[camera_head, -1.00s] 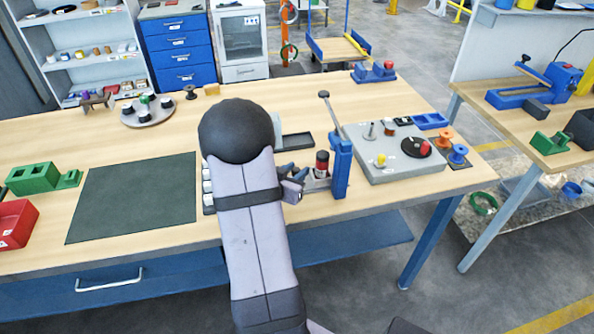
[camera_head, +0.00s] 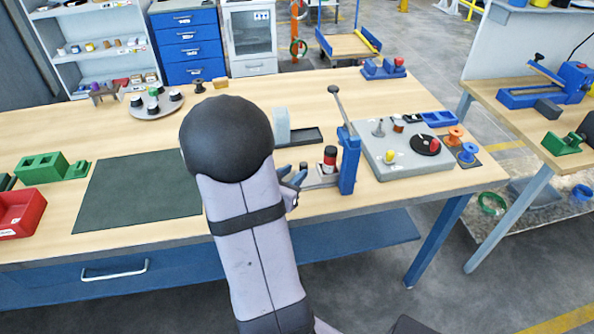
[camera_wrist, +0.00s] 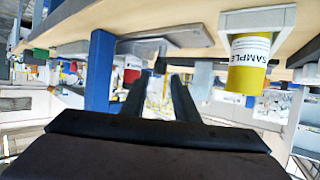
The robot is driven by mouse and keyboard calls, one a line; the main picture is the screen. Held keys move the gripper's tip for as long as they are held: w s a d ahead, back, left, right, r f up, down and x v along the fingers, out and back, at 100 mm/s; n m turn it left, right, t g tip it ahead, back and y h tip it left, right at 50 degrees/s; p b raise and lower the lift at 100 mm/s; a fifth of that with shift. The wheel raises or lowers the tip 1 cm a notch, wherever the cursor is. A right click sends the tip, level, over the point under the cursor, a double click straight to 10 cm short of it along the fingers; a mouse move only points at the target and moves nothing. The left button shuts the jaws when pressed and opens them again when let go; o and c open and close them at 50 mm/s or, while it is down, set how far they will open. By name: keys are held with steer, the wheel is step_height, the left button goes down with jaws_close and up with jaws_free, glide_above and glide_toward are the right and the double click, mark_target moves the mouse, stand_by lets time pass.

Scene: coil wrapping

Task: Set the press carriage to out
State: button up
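The press has a blue upright post (camera_head: 349,165) with a grey lever ending in a dark knob. The press carriage (camera_head: 318,181) is a low light-grey part on the left of the post, largely hidden by my arm. A red-and-black cylinder (camera_head: 329,160) stands at it, close to the post. My gripper (camera_head: 297,178) is just left of the cylinder, partly behind my arm. In the wrist view my gripper's dark fingers (camera_wrist: 161,85) are apart with nothing held. The blue post (camera_wrist: 100,70) and red cylinder (camera_wrist: 132,68) show left of them. I cannot tell whether they touch the carriage.
A grey fixture plate (camera_head: 400,168) with a red knob stands right of the press. A black tray (camera_head: 305,136) lies behind. A dark mat (camera_head: 135,195) and a red bin (camera_head: 22,212) are left. A yellow sample container (camera_wrist: 249,65) shows in the wrist view.

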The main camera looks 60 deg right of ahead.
mark_target(306, 167)
steer(key=shift+o, duration=0.5)
steer(key=shift+a, duration=0.1)
steer(key=shift+o, duration=0.9)
steer(key=d+r+n+t, duration=0.1)
steer(key=d, duration=0.1)
steer(key=d+r+n+t+p, duration=0.1)
steer(key=d, duration=0.1)
steer(key=d+r+n+t, duration=0.1)
steer(key=d+t, duration=0.1)
steer(key=shift+w+d+n, duration=0.3)
steer(key=shift+w, duration=0.1)
steer(key=shift+s+d+r+n+t+p, duration=0.15)
steer(key=shift+d+n+t+p, duration=0.35)
steer(key=shift+n+t, duration=0.4)
steer(key=shift+s+d+n+t+y, duration=0.1)
steer(key=shift+s+n+t+y, duration=0.1)
steer(key=shift+n+t+y, duration=0.3)
steer(key=s+a+f+n+t+y, duration=0.1)
steer(key=s+a+n+t+y+p, duration=0.1)
steer(key=s+a+f+n+y, duration=0.1)
steer(key=s+y, duration=0.1)
steer(key=shift+s+a+f+t, duration=0.1)
steer(key=shift+a+f+t, duration=0.05)
steer(key=shift+f+t, duration=0.2)
steer(key=shift+s+a+f+n+t+y, duration=0.25)
steer(key=shift+s+a+n+y, duration=0.25)
steer(key=shift+a+y, duration=0.15)
steer(key=shift+p+x, duration=0.9)
steer(key=shift+x, duration=2.85)
